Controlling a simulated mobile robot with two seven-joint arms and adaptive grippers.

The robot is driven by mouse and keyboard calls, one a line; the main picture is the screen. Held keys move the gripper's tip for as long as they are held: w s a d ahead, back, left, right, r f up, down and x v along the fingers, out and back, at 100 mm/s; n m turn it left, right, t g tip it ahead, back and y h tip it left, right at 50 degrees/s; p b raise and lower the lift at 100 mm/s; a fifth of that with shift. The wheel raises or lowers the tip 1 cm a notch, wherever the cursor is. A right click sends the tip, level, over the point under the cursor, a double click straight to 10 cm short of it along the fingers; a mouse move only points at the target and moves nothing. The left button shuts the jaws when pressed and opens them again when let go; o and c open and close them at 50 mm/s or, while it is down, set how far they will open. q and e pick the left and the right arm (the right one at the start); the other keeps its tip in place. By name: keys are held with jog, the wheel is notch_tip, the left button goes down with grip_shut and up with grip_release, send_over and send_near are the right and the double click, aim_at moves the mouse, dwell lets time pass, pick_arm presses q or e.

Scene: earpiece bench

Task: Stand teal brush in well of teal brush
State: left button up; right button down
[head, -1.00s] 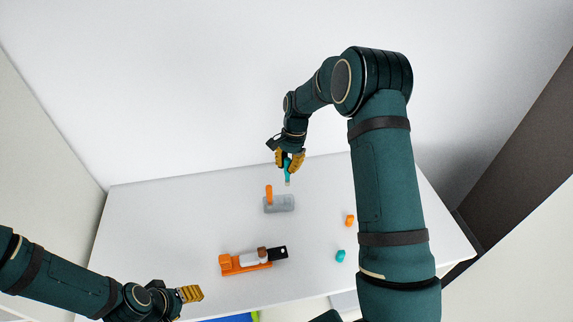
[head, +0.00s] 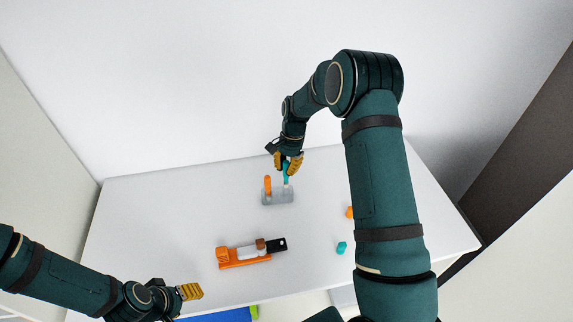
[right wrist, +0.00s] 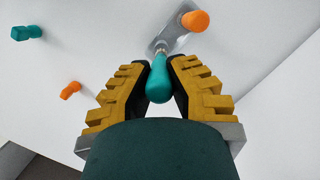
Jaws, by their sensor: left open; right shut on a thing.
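My right gripper (head: 288,165) is shut on the teal brush (head: 286,172) and holds it roughly upright, tip down. The tip meets the right part of the grey holder block (head: 278,198); I cannot tell whether it is inside a well or just above. An orange brush (head: 267,183) stands in the left part of the block. In the right wrist view the teal brush (right wrist: 159,80) sits between both fingers, with the block (right wrist: 165,38) and orange brush (right wrist: 195,21) beyond it. My left gripper (head: 190,291) is open and empty at the table's front left.
An orange stand (head: 243,264) bearing a white and black device (head: 272,246) lies at the front middle of the white table (head: 150,225). A small teal piece (head: 342,248) and a small orange piece (head: 349,212) lie right of the block, near my right arm.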

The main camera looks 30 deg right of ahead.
aim_at(196, 306)
pick_arm(q)
jog(key=shift+w+f+b, duration=0.1)
jog(key=shift+f+b, duration=1.45)
jog(key=shift+f, duration=0.45)
pick_arm(e)
jog(key=shift+f, duration=2.75)
pick_arm(q)
jog(key=shift+f, duration=0.15)
pick_arm(e)
jog(key=shift+f, duration=0.3)
jog(key=c, duration=1)
grip_release()
pick_arm(q)
jog(key=shift+d, duration=0.1)
pick_arm(e)
jog(key=v, duration=1.2)
pick_arm(q)
jog(key=shift+f, duration=0.1)
